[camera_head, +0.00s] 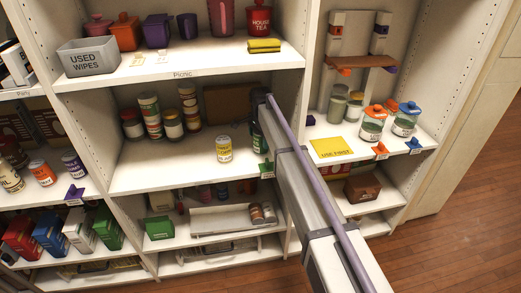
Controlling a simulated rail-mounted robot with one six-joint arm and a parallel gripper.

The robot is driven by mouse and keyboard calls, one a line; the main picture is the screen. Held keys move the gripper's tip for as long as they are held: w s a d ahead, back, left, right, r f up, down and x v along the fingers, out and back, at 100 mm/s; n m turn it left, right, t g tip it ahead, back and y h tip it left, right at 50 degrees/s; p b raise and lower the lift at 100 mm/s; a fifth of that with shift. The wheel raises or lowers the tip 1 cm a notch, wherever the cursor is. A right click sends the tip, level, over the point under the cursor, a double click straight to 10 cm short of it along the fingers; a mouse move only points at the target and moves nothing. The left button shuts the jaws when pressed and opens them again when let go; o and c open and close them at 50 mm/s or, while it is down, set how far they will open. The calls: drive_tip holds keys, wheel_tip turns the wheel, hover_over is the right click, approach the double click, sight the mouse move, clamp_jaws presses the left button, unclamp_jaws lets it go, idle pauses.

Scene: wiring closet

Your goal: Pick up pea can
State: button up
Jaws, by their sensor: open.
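A dark green can (257,137), which may be the pea can, stands on the middle shelf. My arm partly covers it and its label cannot be read. A yellow-and-white can (223,149) stands upright just left of it, fully in view. My arm reaches in from the lower right, and my gripper (262,97) is at its far end, near the green can's top in the picture. The gripper is small and dark here, and its finger gap is hard to make out. I see nothing held in it. I cannot tell whether it touches the can.
Stacked cans and jars (151,116) stand behind on the same shelf (140,177), with a brown board (229,103) at the back. The shelf's front left is clear. An upright divider (307,70) separates the right bay, which holds jars (373,123) and a yellow mat (331,148).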

drive_tip(key=shift+f, duration=0.25)
drive_tip(key=c, duration=1.2)
drive_tip(key=shift+r+p, duration=0.1)
drive_tip(key=shift+p, duration=0.25)
